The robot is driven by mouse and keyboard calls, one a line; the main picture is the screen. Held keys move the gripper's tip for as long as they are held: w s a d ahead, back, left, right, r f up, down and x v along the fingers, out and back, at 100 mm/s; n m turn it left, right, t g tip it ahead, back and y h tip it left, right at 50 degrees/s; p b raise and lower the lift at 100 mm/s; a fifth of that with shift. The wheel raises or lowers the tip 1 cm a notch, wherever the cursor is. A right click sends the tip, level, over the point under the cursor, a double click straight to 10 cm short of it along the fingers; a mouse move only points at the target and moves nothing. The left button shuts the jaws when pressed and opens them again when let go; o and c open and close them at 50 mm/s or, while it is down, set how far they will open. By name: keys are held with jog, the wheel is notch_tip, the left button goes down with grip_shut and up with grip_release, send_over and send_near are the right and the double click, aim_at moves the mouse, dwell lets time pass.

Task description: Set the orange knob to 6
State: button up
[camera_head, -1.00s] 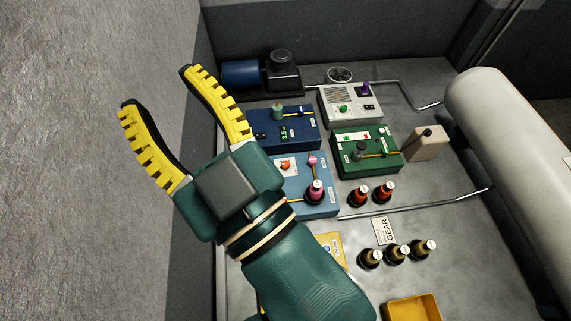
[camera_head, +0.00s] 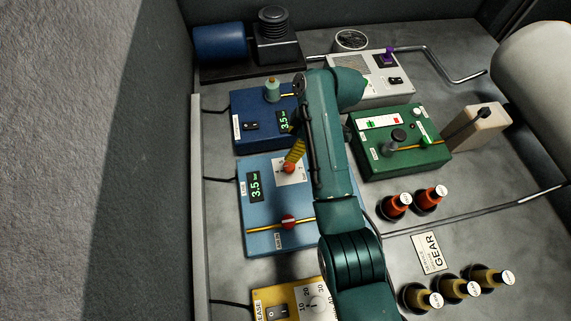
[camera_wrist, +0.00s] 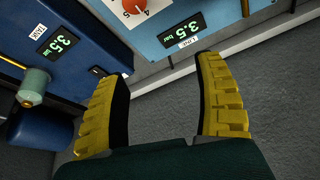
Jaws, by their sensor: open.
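The orange knob (camera_head: 289,168) sits on a white dial plate (camera_head: 284,180) on the light-blue box (camera_head: 262,217). In the wrist view the knob (camera_wrist: 134,7) is at the top edge, cut off, with only a few dial digits showing. A green display (camera_head: 255,187) on the same box reads 3.5 bar; it also shows in the wrist view (camera_wrist: 181,35). My gripper (camera_wrist: 163,68) is open and empty, its two yellow fingers apart. In the head view one yellow finger (camera_head: 295,151) shows close above the knob; contact cannot be told. My arm hides the box's right part.
A dark-blue box (camera_head: 250,129) with its own 3.5 display stands behind. A red valve handle (camera_head: 289,222) is on the light-blue box's front. A yellow box (camera_head: 270,299) is in front.

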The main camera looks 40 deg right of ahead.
aim_at(290, 166)
jog(key=s+d+f+m+b, duration=0.1)
jog(key=s+d+f+b, duration=0.15)
jog(key=d+f, duration=0.2)
jog(key=shift+t, duration=0.3)
jog(key=b+x, duration=0.3)
jog(key=x, duration=1.2)
jog(key=shift+d+b, duration=0.2)
jog(key=shift+b, duration=0.2)
jog(key=c, duration=1.2)
